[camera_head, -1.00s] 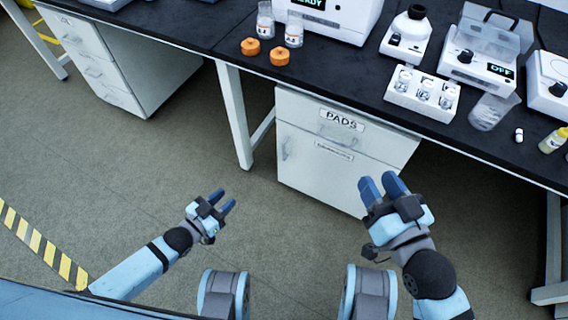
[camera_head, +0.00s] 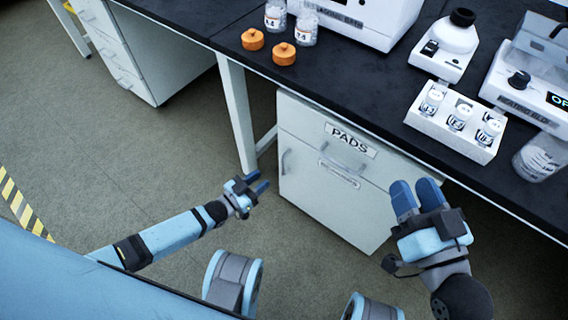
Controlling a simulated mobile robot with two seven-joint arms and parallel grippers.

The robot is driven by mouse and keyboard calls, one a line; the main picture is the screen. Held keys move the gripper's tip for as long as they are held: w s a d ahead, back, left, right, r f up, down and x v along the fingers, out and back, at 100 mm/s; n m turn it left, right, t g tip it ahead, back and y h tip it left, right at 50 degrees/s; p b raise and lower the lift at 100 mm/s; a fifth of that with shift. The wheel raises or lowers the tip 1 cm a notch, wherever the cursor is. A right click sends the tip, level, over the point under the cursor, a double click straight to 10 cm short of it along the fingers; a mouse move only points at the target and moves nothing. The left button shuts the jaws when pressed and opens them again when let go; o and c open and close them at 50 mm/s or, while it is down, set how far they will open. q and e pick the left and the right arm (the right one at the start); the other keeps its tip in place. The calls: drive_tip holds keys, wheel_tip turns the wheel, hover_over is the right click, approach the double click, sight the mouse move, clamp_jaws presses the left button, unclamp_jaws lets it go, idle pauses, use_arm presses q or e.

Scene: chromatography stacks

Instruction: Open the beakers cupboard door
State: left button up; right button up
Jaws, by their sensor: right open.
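The white under-bench cabinet has a drawer labelled PADS (camera_head: 308,121) on top and a cupboard door (camera_head: 315,195) below it. The door's small label (camera_head: 339,174) is too blurred to read surely. The door looks shut, and its upright handle (camera_head: 284,161) is near its left edge. My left gripper (camera_head: 258,181) is open and empty, left of and a little below the handle in the picture, apart from it. My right gripper (camera_head: 416,188) is open and empty, in front of the cabinet's lower right side.
The black bench top (camera_head: 345,75) overhangs the cabinet. It carries orange caps (camera_head: 284,54), jars (camera_head: 276,16), a white vial rack (camera_head: 450,125) and instruments. A white bench leg (camera_head: 238,115) stands left of the cabinet. The floor (camera_head: 130,165) to the left is clear.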

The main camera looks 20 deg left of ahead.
use_arm(q)
drive_tip(key=b, duration=0.2)
hover_over(283, 176)
drive_tip(key=shift+w+a+b, duration=0.1)
drive_tip(key=shift+w+b, duration=0.15)
drive_tip(key=shift+b, duration=0.05)
use_arm(e)
drive_tip(key=shift+a+f+g, duration=0.1)
drive_tip(key=shift+f+g, duration=0.9)
drive_tip(key=shift+f, duration=1.35)
use_arm(q)
clamp_jaws()
